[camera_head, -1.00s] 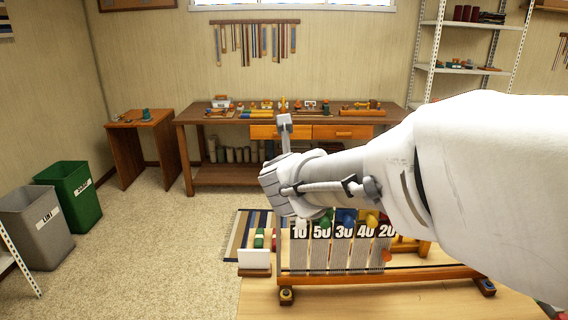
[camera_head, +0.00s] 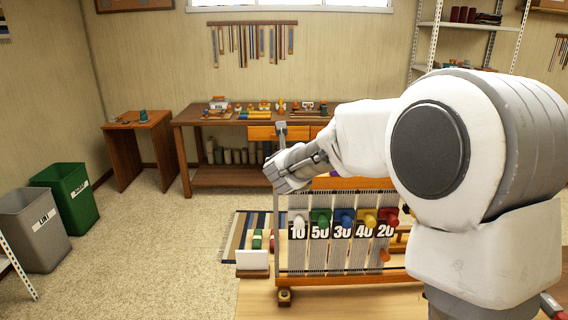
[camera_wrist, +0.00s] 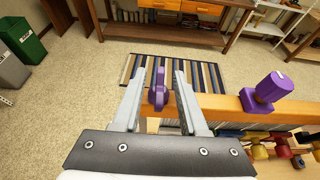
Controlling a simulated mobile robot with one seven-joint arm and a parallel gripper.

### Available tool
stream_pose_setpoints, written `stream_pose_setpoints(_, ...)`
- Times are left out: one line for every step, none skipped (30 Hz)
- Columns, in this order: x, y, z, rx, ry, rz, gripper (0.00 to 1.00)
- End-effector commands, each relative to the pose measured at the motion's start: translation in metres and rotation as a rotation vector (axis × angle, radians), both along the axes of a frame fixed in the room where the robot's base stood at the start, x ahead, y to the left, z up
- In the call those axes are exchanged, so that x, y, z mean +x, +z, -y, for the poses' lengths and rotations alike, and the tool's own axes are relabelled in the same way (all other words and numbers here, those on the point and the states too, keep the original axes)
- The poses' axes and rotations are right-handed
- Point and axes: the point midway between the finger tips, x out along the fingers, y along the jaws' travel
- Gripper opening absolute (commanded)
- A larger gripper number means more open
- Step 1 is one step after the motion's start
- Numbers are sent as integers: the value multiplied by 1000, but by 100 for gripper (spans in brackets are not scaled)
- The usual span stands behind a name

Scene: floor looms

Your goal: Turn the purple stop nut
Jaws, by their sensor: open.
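In the wrist view, a purple wing-shaped nut (camera_wrist: 158,88) stands between the fingers of my open gripper (camera_wrist: 158,82), at the left part of the loom's wooden top beam. Gaps show on both sides of it, and I see no clear contact. A second purple piece, a knob with a block-like base (camera_wrist: 274,88), sits on the beam farther right. The pictures do not label which is the stop nut.
Numbered tags and coloured pegs, including a blue peg (camera_head: 344,217), hang at the loom's front. A white card (camera_head: 252,261) stands at its left. A striped rug (camera_wrist: 205,76) lies beyond the beam. A workbench (camera_head: 225,178) stands behind, with open floor to the left.

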Motion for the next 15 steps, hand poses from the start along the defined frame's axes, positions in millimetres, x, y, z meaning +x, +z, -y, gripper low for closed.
stream_pose_setpoints(3, -1, 0, 1, -1, 0, 42)
stream_pose_setpoints(3, -1, 0, 1, -1, 0, 42)
stream_pose_setpoints(4, -2, 0, 1, -1, 0, 42)
stream_pose_setpoints(5, -2, 0, 1, -1, 0, 42)
stream_pose_setpoints(5, -2, 0, 1, -1, 0, 42)
stream_pose_setpoints(5, -2, 0, 1, -1, 0, 42)
stream_pose_setpoints(5, -2, 0, 1, -1, 0, 42)
stream_pose_setpoints(5, -2, 0, 1, -1, 0, 42)
stream_pose_setpoints(5, -2, 0, 1, -1, 0, 42)
stream_pose_setpoints(5, -2, 0, 1, -1, 0, 42)
stream_pose_setpoints(5, -2, 0, 1, -1, 0, 42)
stream_pose_setpoints(5, -2, 0, 1, -1, 0, 39)
stream_pose_setpoints(5, -2, 0, 1, -1, 0, 34)
stream_pose_setpoints(5, -2, 0, 1, -1, 0, 28)
stream_pose_setpoints(5, -2, 0, 1, -1, 0, 21)
